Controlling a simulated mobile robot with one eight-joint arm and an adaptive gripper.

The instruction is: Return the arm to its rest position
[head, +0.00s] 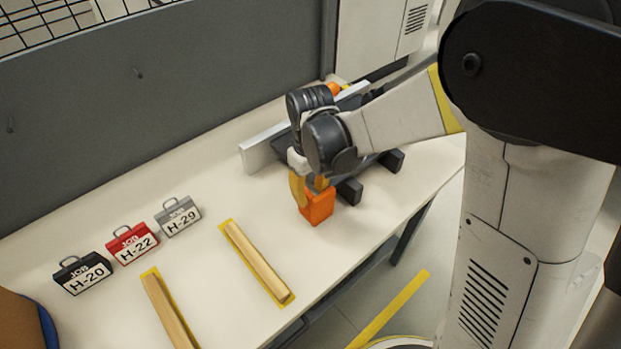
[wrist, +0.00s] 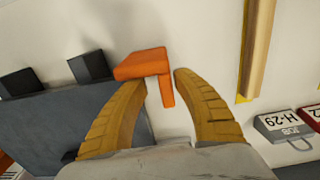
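My gripper (head: 308,188) is low over the table, in front of the grey panel's black feet. In the wrist view its two yellow fingers (wrist: 164,78) are spread apart, with space between the tips. An orange block-like tool (head: 317,206) sits at the fingertips, on or near the tabletop. In the wrist view the orange tool (wrist: 142,65) has a wide part by the left fingertip and a narrow part reaching between the fingers. The fingers do not appear closed on it. The upper part of the tool is partly hidden by the gripper in the head view.
A dark grey fixture with black feet (head: 349,190) and a white board (head: 262,150) stand behind my gripper. Two wooden strips (head: 256,262) lie on yellow marks. A grey partition (head: 170,75) bounds the back.

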